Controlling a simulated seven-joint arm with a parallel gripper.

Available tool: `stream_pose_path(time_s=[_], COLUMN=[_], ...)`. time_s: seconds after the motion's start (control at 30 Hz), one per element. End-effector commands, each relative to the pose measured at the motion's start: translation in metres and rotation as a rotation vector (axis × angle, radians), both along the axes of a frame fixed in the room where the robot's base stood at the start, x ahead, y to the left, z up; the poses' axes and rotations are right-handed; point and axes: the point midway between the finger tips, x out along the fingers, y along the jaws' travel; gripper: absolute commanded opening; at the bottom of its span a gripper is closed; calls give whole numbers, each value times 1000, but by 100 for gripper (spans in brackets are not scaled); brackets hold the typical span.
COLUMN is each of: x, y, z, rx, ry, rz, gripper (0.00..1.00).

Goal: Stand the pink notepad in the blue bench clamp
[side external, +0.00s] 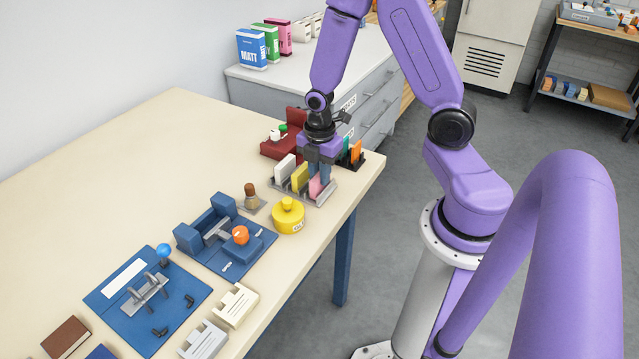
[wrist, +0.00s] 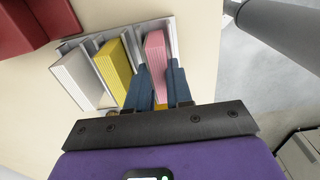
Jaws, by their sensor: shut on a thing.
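The pink notepad (side external: 316,185) stands in the right slot of a grey rack (side external: 293,195). In the wrist view the pink notepad (wrist: 157,52) sits between the two blue fingers of my gripper (wrist: 164,85). My gripper (side external: 319,172) points down over the rack and is shut on the pink notepad. The fingers hide part of the notepad. The blue bench clamp (side external: 206,238) lies on the table to the left and nearer the camera. It has upright blue jaws, an orange knob (side external: 240,235) and an open space between the jaws.
A yellow notepad (side external: 300,177) and a white one (side external: 285,167) share the rack. A yellow round tin (side external: 288,215) and a brown-topped object (side external: 250,195) stand between rack and clamp. A red fixture (side external: 283,140) is behind.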

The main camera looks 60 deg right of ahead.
Motion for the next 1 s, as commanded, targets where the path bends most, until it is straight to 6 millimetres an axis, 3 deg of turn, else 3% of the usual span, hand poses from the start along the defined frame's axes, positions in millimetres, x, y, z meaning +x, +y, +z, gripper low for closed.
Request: stream_pose_path(time_s=[1.0], x=[1], y=[0], z=[69], rx=[0], ry=[-3], rz=[1], gripper=[0])
